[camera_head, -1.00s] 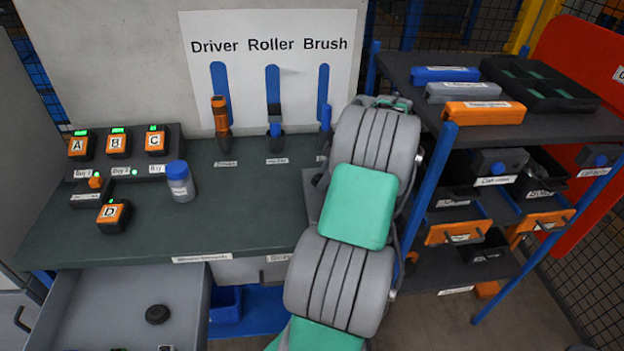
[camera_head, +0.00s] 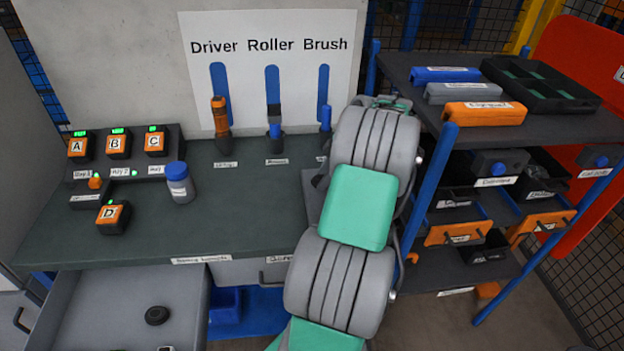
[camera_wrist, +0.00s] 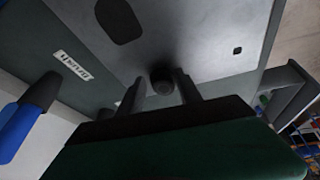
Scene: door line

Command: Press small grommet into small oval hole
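In the wrist view my gripper (camera_wrist: 161,82) has its two fingers on either side of a small dark round piece, which looks like the small grommet (camera_wrist: 162,86). The grommet sits between the fingertips, close to a grey panel (camera_wrist: 205,30). A dark shadow lies on the panel just behind it. The panel has a large dark oval opening (camera_wrist: 118,20) and a small squarish hole (camera_wrist: 237,50). I see no small oval hole clearly; the grommet and fingers cover the panel there. Whether the grommet touches the panel cannot be told. In the head view my arm hides the gripper.
A dark round piece (camera_head: 157,315) lies in the open drawer (camera_head: 110,295). The workbench (camera_head: 240,215) carries a blue-capped bottle (camera_head: 180,184) and orange lettered blocks. A shelf rack (camera_head: 425,185) with bins stands right of my arm. A blue-handled tool (camera_wrist: 28,115) shows in the wrist view.

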